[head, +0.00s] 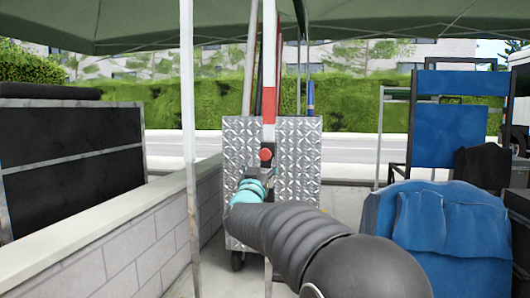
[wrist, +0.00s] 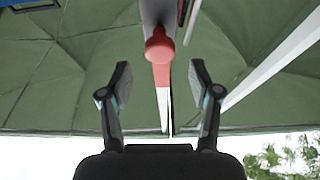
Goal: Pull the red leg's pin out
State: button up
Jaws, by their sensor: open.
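The red leg (head: 269,95) is an upright post with red and white bands, standing at the metal truck box in the head view. Its pin has a round red knob (head: 266,155) facing me. In the wrist view the knob (wrist: 160,46) is centred between the two fingers and slightly above their tips, with the leg (wrist: 162,76) running behind it. My gripper (head: 262,172) is just below the knob in the head view. In the wrist view my gripper (wrist: 159,70) is open and empty, with clear gaps on both sides. The pin's shaft is hidden behind the knob.
The diamond-plate box (head: 298,165) carries several upright poles. A white post (head: 189,120) stands left of my arm, near a low block wall (head: 120,235). A blue-draped object (head: 440,235) and a blue chair (head: 450,130) are at right. A green canopy (head: 350,20) hangs overhead.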

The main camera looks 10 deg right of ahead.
aim_at(265, 155)
jog(key=p+x, duration=0.1)
jog(key=x, duration=0.5)
